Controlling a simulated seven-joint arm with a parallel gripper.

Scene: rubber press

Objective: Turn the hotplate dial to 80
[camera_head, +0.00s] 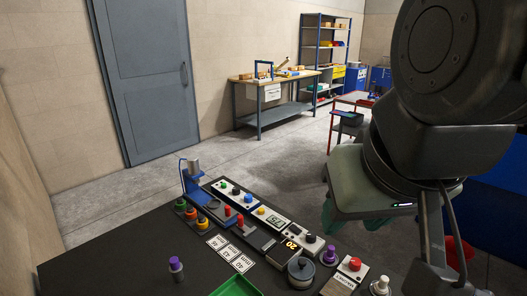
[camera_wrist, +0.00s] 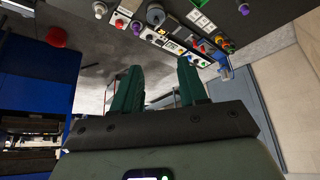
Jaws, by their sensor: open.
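The hotplate seems to be the dark unit with an orange display reading 20 (camera_head: 291,245), on the dark table. A small dark knob (camera_head: 311,238) beside the display looks like its dial; its pointer is too small to read. The orange display also shows, tiny, in the wrist view (camera_wrist: 162,30). My gripper (camera_wrist: 159,78) is open and empty, its two green fingers apart. In the head view my gripper hangs above the floor beyond the table's far right edge, away from the dial. Its green fingers are partly hidden there by its body.
A grey panel with coloured buttons and a digital display (camera_head: 277,221) stands behind the hotplate. A grey round pot (camera_head: 301,270) and a red-button box (camera_head: 355,264) are close in front and right. A green tray (camera_head: 238,286) and white number cards (camera_head: 229,252) lie to the left.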

